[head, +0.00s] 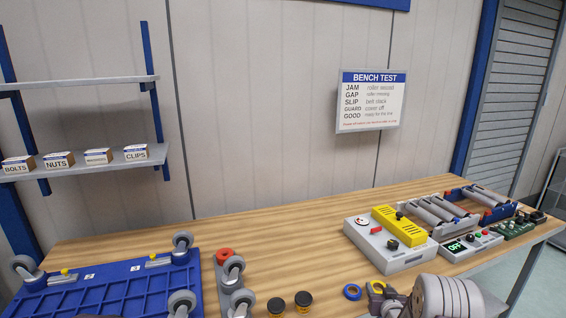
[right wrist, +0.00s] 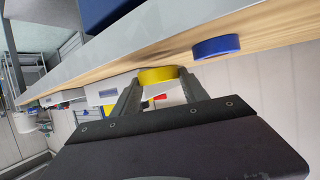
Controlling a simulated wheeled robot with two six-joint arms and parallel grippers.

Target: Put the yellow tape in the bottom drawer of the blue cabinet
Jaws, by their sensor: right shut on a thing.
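The yellow tape (head: 370,287) is a small ring at the front edge of the wooden bench, beside a blue tape roll (head: 352,292). My right gripper (head: 388,298) is shut on it. In the right wrist view the yellow tape (right wrist: 158,75) sits between the two fingertips (right wrist: 160,88), near the bench edge; I cannot tell whether it touches the bench top. A dark blue box-like surface (right wrist: 98,12) shows past the bench edge in the right wrist view; it may be the blue cabinet, but no drawer is visible. My left gripper is not in view.
The blue tape (right wrist: 216,46) lies close to my right gripper. A grey-and-yellow test unit (head: 385,245) and roller units (head: 435,212) stand to the right. Two small dark jars (head: 290,303) and a blue wheeled dolly (head: 110,287) are left. The bench middle is clear.

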